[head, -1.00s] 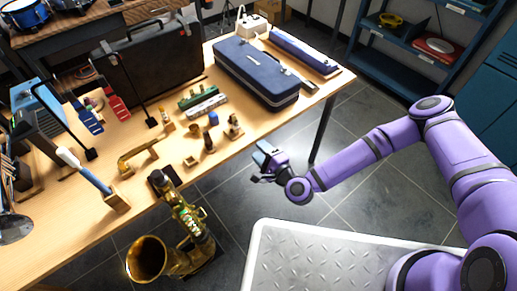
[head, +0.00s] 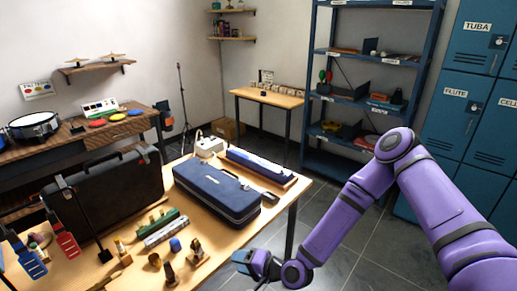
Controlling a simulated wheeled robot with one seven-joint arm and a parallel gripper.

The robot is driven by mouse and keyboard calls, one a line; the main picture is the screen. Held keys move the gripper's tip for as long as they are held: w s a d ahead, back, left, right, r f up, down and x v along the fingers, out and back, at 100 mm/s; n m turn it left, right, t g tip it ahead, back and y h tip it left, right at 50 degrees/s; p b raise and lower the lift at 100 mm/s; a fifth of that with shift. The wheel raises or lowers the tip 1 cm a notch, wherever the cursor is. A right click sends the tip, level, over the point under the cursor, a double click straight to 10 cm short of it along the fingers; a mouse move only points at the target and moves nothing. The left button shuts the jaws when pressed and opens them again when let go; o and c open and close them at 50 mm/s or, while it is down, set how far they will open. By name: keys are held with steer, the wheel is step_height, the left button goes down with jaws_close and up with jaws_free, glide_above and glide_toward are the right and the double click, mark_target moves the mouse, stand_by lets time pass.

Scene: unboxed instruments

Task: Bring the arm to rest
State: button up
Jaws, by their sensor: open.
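My gripper (head: 247,263) is at the end of my purple arm (head: 345,215), low in the head view. It hangs off the right front edge of the wooden table (head: 225,245), to the right of the small pieces on it. It is open and I see nothing held in it. The arm is bent, with its elbow raised at the right. The lower part of the gripper is close to the bottom edge of the picture.
A blue shelf rack (head: 365,75) and lockers (head: 470,95) stand behind. Grey floor (head: 345,255) is free right of the table.

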steer(key=w+d+r+n+g+h, duration=0.1)
steer(key=w+d+r+n+h, duration=0.3)
steer(key=d+r, duration=0.6)
steer(key=w+d+r+n+h, duration=0.3)
steer(key=d+r+h, duration=0.2)
steer(key=d+r, duration=0.45)
steer(key=s+d+r+m+h, duration=0.1)
steer(key=s+d+r+h, duration=0.15)
steer(key=d+r, duration=0.4)
steer(key=s+d+r+h, duration=0.2)
steer(key=s+d+r, duration=0.15)
steer(key=r, duration=0.55)
steer(key=s+d+r, duration=0.2)
steer(key=s+r, duration=0.2)
steer(key=s, duration=0.3)
steer(key=s+d+r+m, duration=0.1)
steer(key=s+d+r, duration=0.1)
steer(key=s+r, duration=0.2)
steer(key=s+d+r+m, duration=0.1)
steer(key=s+r, duration=0.3)
steer(key=s, duration=0.7)
steer(key=shift+d+r, duration=0.35)
steer(key=shift+d, duration=0.2)
